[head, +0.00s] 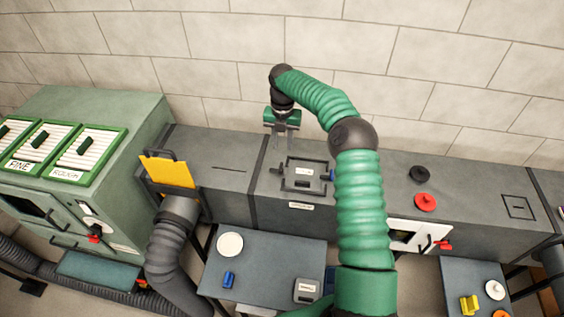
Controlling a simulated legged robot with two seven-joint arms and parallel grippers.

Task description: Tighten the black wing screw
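My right gripper (281,144) points down over the dark grey duct, just behind and left of a black-framed hatch (303,188). Its two fingers are apart, with nothing seen between them. A small black part that looks like the black wing screw (277,170) sits at the left side of the hatch, just below the fingertips in the picture. I cannot tell whether the fingers touch it. A blue knob (329,175) sits at the right side of the hatch, partly against my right arm. My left gripper is not in view.
Black (420,173) and red (426,202) round knobs stand on the duct to the right. A yellow plate (168,172) stands up at the left. A low grey table (265,262) in front holds a white disc (230,244). A block wall stands behind.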

